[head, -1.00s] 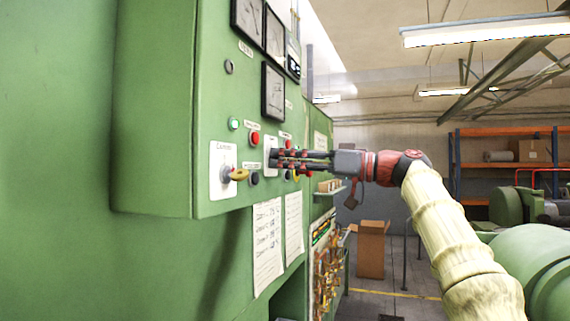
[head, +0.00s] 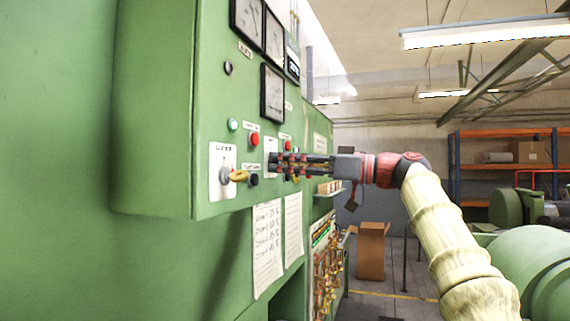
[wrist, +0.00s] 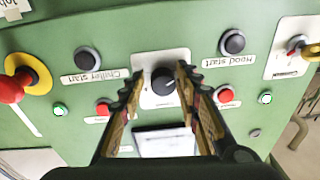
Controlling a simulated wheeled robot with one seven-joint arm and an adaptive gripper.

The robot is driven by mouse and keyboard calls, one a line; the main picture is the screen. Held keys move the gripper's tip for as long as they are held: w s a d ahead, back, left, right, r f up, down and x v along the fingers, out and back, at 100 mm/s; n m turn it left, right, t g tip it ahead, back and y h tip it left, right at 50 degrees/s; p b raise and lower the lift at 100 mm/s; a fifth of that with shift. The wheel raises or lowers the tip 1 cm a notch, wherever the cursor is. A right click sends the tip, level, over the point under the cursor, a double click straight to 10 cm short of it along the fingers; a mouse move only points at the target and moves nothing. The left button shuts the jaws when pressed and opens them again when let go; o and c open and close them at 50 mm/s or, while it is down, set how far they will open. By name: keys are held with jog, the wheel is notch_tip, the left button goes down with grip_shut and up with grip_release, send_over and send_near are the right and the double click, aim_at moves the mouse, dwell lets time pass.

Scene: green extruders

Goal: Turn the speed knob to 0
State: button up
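A round black knob (wrist: 163,82) on a white plate (wrist: 160,58) shows in the wrist view, which sees the panel upside down; I take it to be the speed knob. In the head view its white plate (head: 269,146) shows at the fingertips, and the knob is hidden. My gripper (wrist: 160,80) is open, with one finger on each side of the knob. A small gap shows at the left finger; whether the right finger touches is unclear. My gripper (head: 273,162) faces the panel in the head view. The knob's scale is not readable.
The green cabinet (head: 155,110) fills the left. Near the knob are a red button (head: 254,139), a black button (head: 254,180) and a yellow-handled switch (head: 238,175). A red emergency stop (wrist: 12,88) shows in the wrist view. The space right of the panel front is open.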

jog(key=shift+o, duration=0.9)
jog(key=shift+s+r, duration=0.15)
jog(key=v, duration=1.2)
